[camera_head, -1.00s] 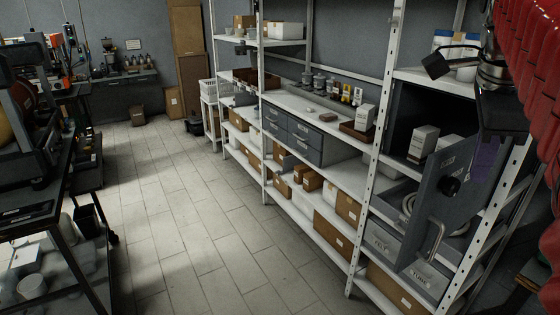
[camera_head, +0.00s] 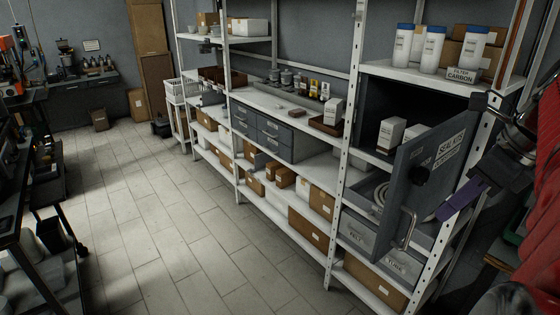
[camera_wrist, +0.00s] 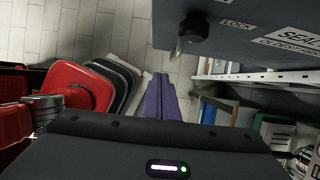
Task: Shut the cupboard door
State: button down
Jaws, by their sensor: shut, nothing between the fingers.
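The cupboard door (camera_head: 428,165) is a dark grey panel with a SEALS label, standing open on the right of the head view. My gripper (camera_head: 445,212) has purple fingers, shut and empty, at the door's lower right in the picture. In the wrist view the fingers (camera_wrist: 161,88) point away, below the door (camera_wrist: 240,32) and its lock knob (camera_wrist: 193,27); contact is not clear.
White shelf posts (camera_head: 338,170) frame the cupboard. White jars (camera_head: 432,48) and a carbon label stand on the shelf above. Grey bins (camera_head: 376,240) sit below. The tiled floor (camera_head: 180,220) to the left is clear. A red object (camera_wrist: 85,82) lies left in the wrist view.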

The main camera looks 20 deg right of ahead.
aim_at(410, 228)
jog(key=shift+f, duration=0.1)
jog(key=x, duration=0.3)
jog(key=w+x, duration=0.1)
jog(key=x, duration=0.6)
jog(key=shift+w+a, duration=0.35)
jog(key=shift+w, duration=0.1)
jog(key=shift+w+a, duration=0.3)
jog(key=shift+w, duration=0.6)
